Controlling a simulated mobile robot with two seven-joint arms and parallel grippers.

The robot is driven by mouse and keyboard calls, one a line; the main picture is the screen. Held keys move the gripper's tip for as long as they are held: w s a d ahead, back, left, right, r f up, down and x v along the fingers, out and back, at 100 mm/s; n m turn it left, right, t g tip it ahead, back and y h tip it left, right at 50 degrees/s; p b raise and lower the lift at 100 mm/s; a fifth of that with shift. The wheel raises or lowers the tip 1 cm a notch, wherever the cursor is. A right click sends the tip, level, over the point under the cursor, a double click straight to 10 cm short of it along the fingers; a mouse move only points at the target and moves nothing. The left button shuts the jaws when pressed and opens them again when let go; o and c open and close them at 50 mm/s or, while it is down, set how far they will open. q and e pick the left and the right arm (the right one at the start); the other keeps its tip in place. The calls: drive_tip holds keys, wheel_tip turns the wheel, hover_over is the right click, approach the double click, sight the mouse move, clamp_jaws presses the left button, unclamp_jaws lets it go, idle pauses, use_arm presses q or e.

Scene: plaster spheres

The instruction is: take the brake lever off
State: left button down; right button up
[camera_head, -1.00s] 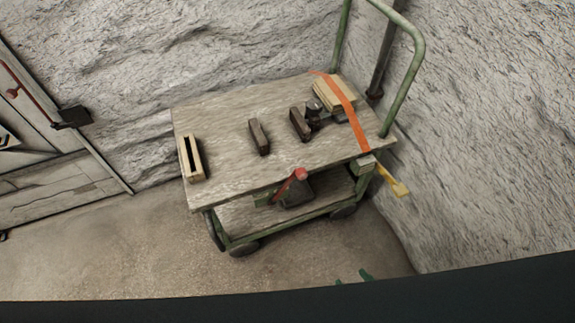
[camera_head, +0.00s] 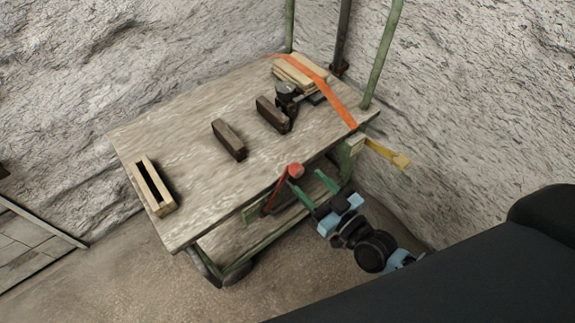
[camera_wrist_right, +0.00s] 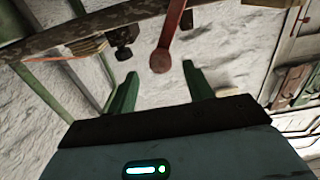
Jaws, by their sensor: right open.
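The brake lever (camera_head: 272,198) is a red bar with a round red knob (camera_head: 295,170), at the front edge of the wooden cart (camera_head: 190,108). My right gripper (camera_head: 309,185) is open, its two green fingers pointing at the cart edge close to the knob. In the right wrist view the lever (camera_wrist_right: 172,30) hangs into the picture, and its knob lies between the open fingertips (camera_wrist_right: 160,72) or just beyond them; I cannot tell its depth. Nothing is held. My left gripper is not in view.
On the cart top are a slotted wooden block (camera_head: 152,187), two dark blocks (camera_head: 229,139), and a stack of boards (camera_head: 298,72) under an orange strap (camera_head: 335,97). A yellow-ended bar (camera_head: 388,153) sticks out at right. Rough walls stand behind.

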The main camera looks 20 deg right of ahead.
sight(292, 166)
drive_tip(key=shift+x, duration=3.9)
clamp_jaws()
